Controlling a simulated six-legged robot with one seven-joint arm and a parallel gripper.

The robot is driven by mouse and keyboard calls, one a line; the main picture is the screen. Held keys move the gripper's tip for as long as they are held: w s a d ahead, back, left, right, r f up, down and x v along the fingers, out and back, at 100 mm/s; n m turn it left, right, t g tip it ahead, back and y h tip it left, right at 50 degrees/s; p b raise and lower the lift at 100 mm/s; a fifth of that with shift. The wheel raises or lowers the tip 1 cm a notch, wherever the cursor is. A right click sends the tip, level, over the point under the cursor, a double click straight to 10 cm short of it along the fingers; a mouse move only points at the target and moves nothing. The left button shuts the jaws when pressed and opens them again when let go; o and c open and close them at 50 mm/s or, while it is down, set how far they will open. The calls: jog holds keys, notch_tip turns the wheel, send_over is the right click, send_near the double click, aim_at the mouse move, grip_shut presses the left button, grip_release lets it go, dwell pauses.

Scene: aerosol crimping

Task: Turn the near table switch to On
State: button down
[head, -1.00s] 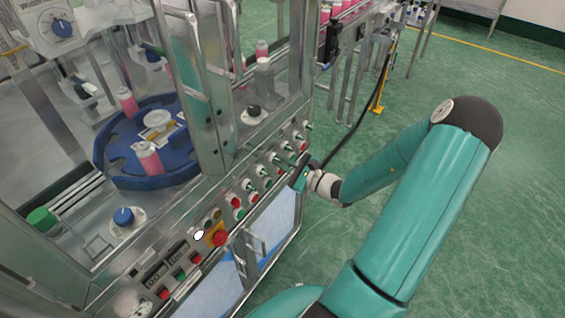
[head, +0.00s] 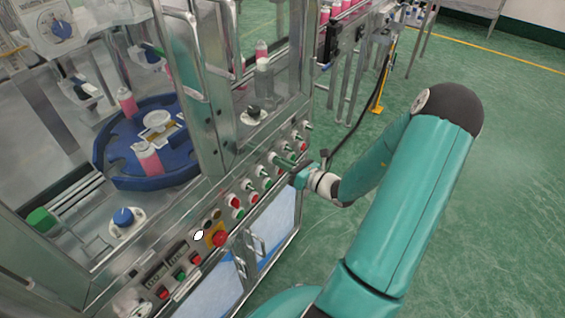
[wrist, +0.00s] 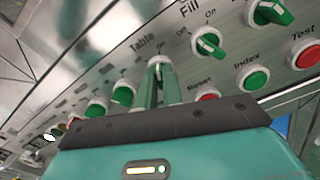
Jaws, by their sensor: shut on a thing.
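The table switch (wrist: 158,62), on the panel under the label "Table", shows a pale round collar in the wrist view. Its handle is mostly hidden between my fingers. My gripper (wrist: 159,84) is shut on it, with the fingers pointing up toward the "On" mark just above. The exact angle of the handle cannot be read. In the head view my gripper (head: 291,170) reaches the sloped front panel from the right, and the switch itself cannot be made out there.
The fill switch (wrist: 208,43), a green knob, is right of my fingers. A red Reset button (wrist: 207,98) and green Index button (wrist: 253,79) sit close by. In the head view a red emergency stop (head: 219,238) is lower left. Green floor is open at right.

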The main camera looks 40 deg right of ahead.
jog(key=shift+m, duration=0.9)
jog(key=c, duration=1.5)
grip_release()
jog(key=shift+c, duration=0.2)
jog(key=v, duration=1.4)
jog(key=shift+w, duration=0.1)
